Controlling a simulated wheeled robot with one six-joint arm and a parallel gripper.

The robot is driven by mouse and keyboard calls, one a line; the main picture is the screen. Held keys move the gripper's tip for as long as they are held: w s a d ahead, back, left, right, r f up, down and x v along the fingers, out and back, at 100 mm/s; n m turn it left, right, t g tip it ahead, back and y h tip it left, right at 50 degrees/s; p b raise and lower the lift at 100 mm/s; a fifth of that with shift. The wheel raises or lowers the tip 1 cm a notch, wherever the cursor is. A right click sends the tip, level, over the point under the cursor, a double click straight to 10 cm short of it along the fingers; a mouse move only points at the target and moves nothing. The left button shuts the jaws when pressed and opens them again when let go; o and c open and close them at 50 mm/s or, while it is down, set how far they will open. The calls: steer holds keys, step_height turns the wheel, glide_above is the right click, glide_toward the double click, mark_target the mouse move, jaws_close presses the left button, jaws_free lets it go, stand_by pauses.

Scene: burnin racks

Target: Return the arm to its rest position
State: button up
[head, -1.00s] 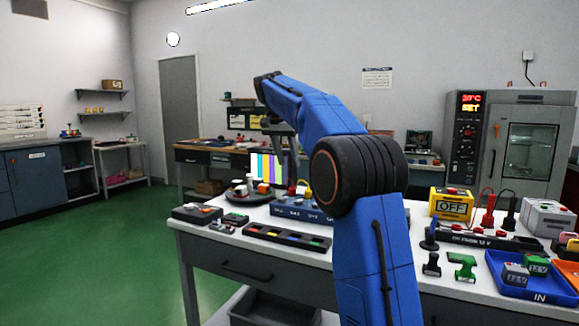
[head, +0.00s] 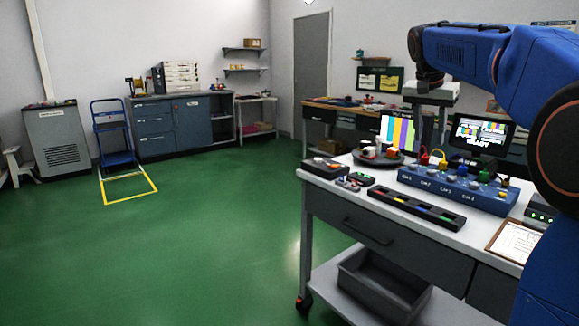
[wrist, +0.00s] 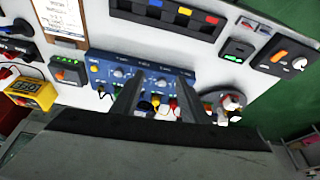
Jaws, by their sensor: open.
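My blue arm reaches in from the right edge of the head view, raised above the workbench (head: 340,202). My gripper (head: 428,135) hangs down at its end, in front of the screens at the back of the bench. In the wrist view my gripper (wrist: 160,80) shows two grey fingers standing apart with nothing held between them. Beyond them lies the blue panel box (wrist: 107,68) with knobs and coloured plugs. The box also shows in the head view (head: 455,190). My gripper appears clear of it.
A dark tray (head: 415,207) with coloured slots, a clipboard (head: 514,241) and a round plate of small parts (head: 378,158) lie on the bench. A grey bin (head: 385,285) sits on its lower shelf. Green floor (head: 190,255) is open at left; a blue cart (head: 113,135) stands beyond.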

steer(key=s+a+f+n, duration=0.2)
steer(key=s+f, duration=0.2)
steer(key=s, duration=0.3)
steer(key=s+a+f+n+t+y, duration=0.1)
steer(key=s+a+f, duration=0.2)
steer(key=s, duration=0.4)
steer(key=s+a+f+n, duration=0.2)
steer(key=s+f, duration=0.2)
steer(key=s, duration=0.3)
steer(key=s+a+f+n+y, duration=0.1)
steer(key=s+a+f+n, duration=0.1)
steer(key=s+f, duration=0.7)
steer(key=s+a+f+n+t+y, duration=0.1)
steer(key=s+a+f+n, duration=0.1)
steer(key=s+f, duration=0.7)
steer(key=shift+s+a+f, duration=0.3)
steer(key=shift+s+a, duration=0.1)
